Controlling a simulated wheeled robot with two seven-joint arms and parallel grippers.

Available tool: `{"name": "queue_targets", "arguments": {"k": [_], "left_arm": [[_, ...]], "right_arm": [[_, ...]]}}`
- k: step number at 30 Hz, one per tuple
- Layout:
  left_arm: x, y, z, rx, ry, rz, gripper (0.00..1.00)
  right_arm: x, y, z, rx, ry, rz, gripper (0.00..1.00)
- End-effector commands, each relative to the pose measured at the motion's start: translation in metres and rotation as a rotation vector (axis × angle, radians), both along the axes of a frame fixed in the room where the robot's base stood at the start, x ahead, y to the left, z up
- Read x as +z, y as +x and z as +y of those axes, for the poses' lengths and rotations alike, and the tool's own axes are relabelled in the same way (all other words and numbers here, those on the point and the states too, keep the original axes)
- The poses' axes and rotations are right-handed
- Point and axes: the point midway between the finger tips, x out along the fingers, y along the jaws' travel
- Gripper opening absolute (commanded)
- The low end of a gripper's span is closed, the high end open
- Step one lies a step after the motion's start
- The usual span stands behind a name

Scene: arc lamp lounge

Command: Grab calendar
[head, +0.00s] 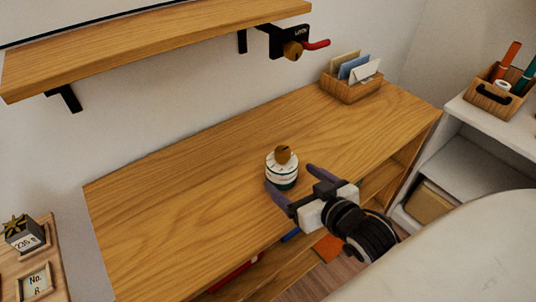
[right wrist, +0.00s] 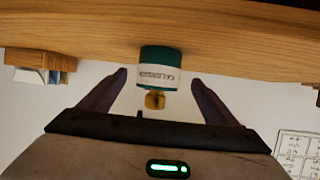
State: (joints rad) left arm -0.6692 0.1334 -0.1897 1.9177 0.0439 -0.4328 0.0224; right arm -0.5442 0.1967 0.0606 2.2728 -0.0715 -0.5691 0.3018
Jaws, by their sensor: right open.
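The calendar (head: 283,179) is a small round dark-green and white drum with a brown knob on top. It stands upright on the wooden cabinet top (head: 190,190). In the right wrist view, which is upside down, the calendar (right wrist: 157,77) shows its lettered white band between my finger tips. My right gripper (head: 288,176) is open, with one finger on either side of the calendar's near side. In the wrist view, gaps show between the calendar and both fingers. My left gripper is not in view.
A wooden letter holder (head: 352,88) with cards stands at the cabinet's back right. A wall shelf (head: 150,45) with a black latch (head: 290,43) and red handle hangs above. A white shelf unit (head: 490,118) stands at right. The cabinet top around the calendar is clear.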

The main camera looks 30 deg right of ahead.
Motion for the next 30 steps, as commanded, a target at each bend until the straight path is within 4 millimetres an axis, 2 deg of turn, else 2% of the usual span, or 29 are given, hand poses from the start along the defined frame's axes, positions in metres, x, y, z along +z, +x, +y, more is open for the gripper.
{"name": "queue_targets", "arguments": {"k": [11,14,21,25,30], "left_arm": [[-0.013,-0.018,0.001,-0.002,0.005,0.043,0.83],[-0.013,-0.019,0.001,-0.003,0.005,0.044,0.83],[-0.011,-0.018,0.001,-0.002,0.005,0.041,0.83],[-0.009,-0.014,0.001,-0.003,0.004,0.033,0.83],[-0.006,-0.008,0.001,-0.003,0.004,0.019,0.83]], "right_arm": [[-0.018,0.044,-0.003,0.001,-0.001,-0.001,0.83],[-0.02,0.05,-0.004,0.001,-0.001,0.0,0.83],[-0.031,0.083,-0.008,0.001,-0.001,-0.001,0.83],[-0.036,0.093,-0.009,0.002,0.0,0.0,0.83],[-0.037,0.095,-0.009,0.002,0.0,0.001,0.83]]}}
